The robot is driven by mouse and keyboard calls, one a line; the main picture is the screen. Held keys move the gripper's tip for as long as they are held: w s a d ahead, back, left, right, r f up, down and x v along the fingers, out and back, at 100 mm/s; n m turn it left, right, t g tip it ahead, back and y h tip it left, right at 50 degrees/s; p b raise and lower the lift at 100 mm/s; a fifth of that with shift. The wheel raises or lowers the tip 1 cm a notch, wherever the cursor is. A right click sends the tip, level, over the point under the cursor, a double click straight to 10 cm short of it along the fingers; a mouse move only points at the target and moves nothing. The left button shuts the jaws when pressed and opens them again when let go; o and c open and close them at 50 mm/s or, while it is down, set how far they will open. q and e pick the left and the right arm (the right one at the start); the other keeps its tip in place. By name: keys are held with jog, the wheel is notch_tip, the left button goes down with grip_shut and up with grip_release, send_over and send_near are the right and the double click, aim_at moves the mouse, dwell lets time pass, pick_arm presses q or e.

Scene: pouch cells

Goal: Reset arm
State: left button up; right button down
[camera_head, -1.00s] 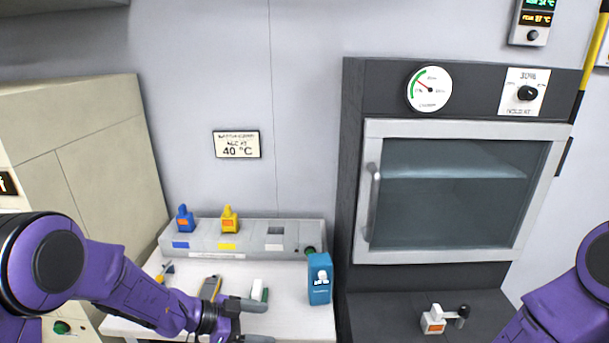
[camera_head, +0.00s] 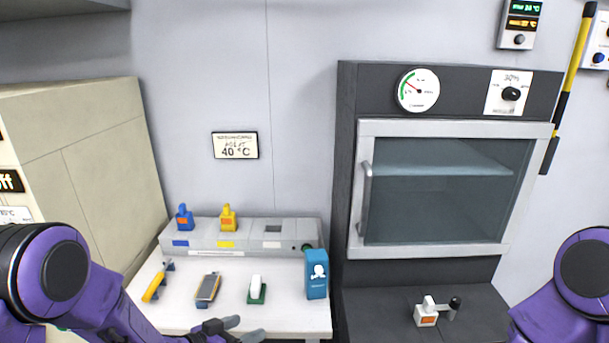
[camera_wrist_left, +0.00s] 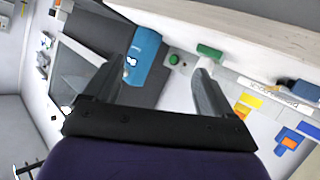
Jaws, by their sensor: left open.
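My left gripper (camera_head: 242,330) is at the bottom of the head view, low at the front edge of the white table (camera_head: 288,318). Its two fingers are apart with nothing held between them.
On the table are a yellow tool (camera_head: 155,285), a grey-and-orange device (camera_head: 208,288), a white item on a green base (camera_head: 256,288) and a blue box (camera_head: 317,273). A grey rack (camera_head: 200,238) holds blue (camera_head: 184,218) and yellow (camera_head: 228,217) pieces. A dark oven (camera_head: 440,190) stands right.

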pick_arm(q)
jog(key=s+a+f+n+y, duration=0.8)
jog(key=s+a+f+n, duration=0.15)
jog(key=f, duration=0.25)
pick_arm(e)
jog(key=s+d+f+m+g+h, duration=0.35)
jog(key=s+d+f+h, duration=0.3)
jog(key=d+f, duration=0.4)
pick_arm(q)
jog(key=s+a+f+n+g+y, duration=0.1)
jog(key=s+a+f+g, duration=0.1)
jog(key=s, duration=0.5)
jog(key=s+a+f+g+y, duration=0.2)
jog(key=s, duration=0.6)
jog(key=s+a+f+n+g+y, duration=0.1)
jog(key=s+a+f+g, duration=0.1)
jog(key=s, duration=0.5)
jog(key=shift+s+f+n+g, duration=0.35)
jog(key=shift+s+f+g, duration=0.05)
pick_arm(e)
jog(key=s+d+f+g+h, duration=0.1)
jog(key=s+d+f+g, duration=0.1)
jog(key=s, duration=0.5)
jog(key=s+d+f+g+h, duration=0.2)
jog(key=s+d+f, duration=0.2)
jog(key=s, duration=0.4)
jog(key=shift+d+f+m, duration=0.2)
jog(key=shift+d+m, duration=0.25)
jog(key=shift+d, duration=0.1)
